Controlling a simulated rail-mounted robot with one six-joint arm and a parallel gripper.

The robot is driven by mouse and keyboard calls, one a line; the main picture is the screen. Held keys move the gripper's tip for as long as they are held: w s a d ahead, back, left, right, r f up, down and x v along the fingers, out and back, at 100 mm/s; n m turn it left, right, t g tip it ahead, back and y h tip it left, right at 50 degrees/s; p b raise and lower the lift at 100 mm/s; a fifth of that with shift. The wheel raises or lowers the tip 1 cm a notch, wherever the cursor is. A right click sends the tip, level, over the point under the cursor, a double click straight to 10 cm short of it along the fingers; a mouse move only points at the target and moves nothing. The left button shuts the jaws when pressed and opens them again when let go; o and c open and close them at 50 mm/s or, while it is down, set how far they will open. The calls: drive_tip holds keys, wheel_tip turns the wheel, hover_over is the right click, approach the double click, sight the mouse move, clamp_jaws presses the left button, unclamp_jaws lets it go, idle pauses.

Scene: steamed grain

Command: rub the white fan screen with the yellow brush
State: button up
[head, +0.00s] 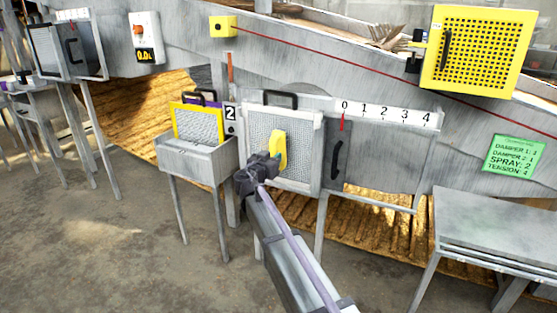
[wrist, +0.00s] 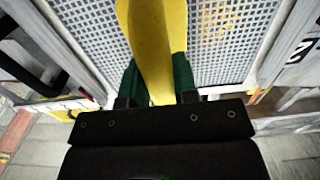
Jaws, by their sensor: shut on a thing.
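The white fan screen (head: 300,160) is an upright, light-framed mesh panel with a dark handle on top, in the middle of the head view. Its mesh (wrist: 225,40) fills the upper part of the wrist view. The yellow brush (head: 279,148) is in front of the screen's mesh. My gripper (head: 264,165) is shut on the brush. In the wrist view the yellow brush (wrist: 152,45) rises between green fingers (wrist: 183,75) and overlaps the mesh. The brush's screen-facing side is hidden, so I cannot tell whether it touches the mesh.
Right of the white screen are a dark handle (head: 337,158) and a 0-to-4 scale (head: 390,112). A yellow perforated panel (head: 485,50), a green sign (head: 513,155) and a metal table (head: 495,220) are farther right.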

drive_tip(key=w+a+r+p, duration=0.3)
drive_tip(key=w+a, duration=0.1)
drive_tip(key=a, duration=0.4)
drive_tip(key=shift+w+a, duration=0.3)
drive_tip(key=shift+w, duration=0.05)
idle(1.0)
drive_tip(key=shift+s, duration=0.1)
drive_tip(key=s+d, duration=0.5)
drive_tip(key=d, duration=0.6)
drive_tip(key=shift+s, duration=0.35)
idle(0.5)
drive_tip(key=shift+s, duration=0.1)
